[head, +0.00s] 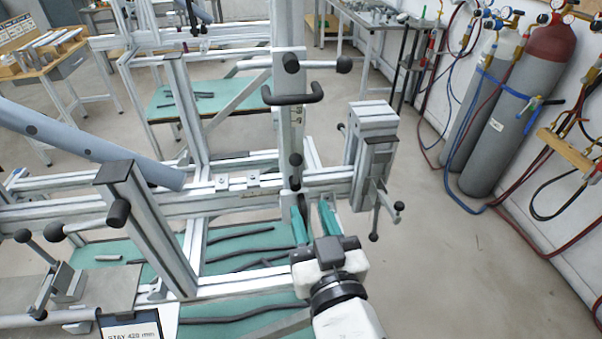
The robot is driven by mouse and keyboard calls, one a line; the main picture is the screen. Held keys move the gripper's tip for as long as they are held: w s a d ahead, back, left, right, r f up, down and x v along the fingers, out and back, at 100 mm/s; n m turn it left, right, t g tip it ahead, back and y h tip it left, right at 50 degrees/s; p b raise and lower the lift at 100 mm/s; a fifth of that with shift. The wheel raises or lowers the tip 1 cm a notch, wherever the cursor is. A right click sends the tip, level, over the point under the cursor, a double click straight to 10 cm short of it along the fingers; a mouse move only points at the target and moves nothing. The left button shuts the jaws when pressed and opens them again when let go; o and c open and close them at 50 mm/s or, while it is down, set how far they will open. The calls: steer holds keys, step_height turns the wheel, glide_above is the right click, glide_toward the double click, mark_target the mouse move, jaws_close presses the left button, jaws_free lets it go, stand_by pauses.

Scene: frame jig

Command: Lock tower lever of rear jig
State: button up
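The jig is a silver frame of aluminium profiles. Its upright tower (287,130) carries a black U-shaped handle (292,98) and a cross bar with a black end knob (343,64). Lower on the tower, a short lever with a black knob (295,160) stands upright at the horizontal rail; I cannot tell whether it is locked. My gripper (311,208) is below and slightly right of this lever, in front of the rail. Its two teal fingers are spread apart, with nothing seen held between them. The exact depth gap to the lever is unclear.
A clamp block (372,130) with a knobbed handle (385,205) is at the rail's right end. Another post (145,220) and knobbed levers stand at left. Dark bent tubes (250,250) lie on the teal surface below. Gas cylinders (520,120) stand at right; the floor between is clear.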

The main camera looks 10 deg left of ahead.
mark_target(296, 170)
steer(key=p+x, duration=0.2)
steer(key=x, duration=0.7)
steer(key=shift+w+f, duration=0.1)
steer(key=shift+w, duration=0.25)
steer(key=shift+c, duration=0.3)
steer(key=c, duration=0.6)
jaws_close()
